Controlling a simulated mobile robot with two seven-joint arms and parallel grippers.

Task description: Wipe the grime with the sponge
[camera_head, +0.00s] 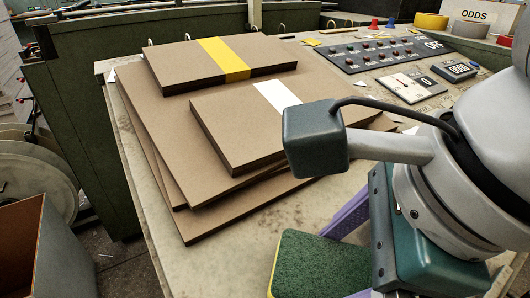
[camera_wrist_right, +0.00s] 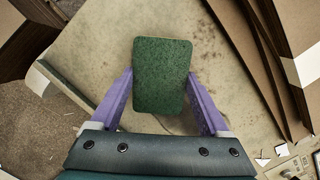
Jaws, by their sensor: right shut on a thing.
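My right gripper (camera_head: 333,262) reaches in from the right in the head view, with purple fingers shut on the sponge (camera_head: 308,262). The sponge has a dark green face and a yellow side. In the right wrist view the sponge (camera_wrist_right: 162,72) sits between the two purple fingers, over the pale worktop (camera_wrist_right: 105,35). I cannot tell whether the sponge touches the worktop. Brownish blotches of grime (camera_wrist_right: 222,70) show on the worktop beside the sponge; more of the surface under it is hidden. My left gripper is in neither view.
Stacked brown greyboards (camera_head: 150,130) lie left of my arm, one bundle with a yellow band (camera_head: 222,58), another with a white band. A control panel (camera_head: 380,54) and a small counter (camera_head: 455,70) are at the back right.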

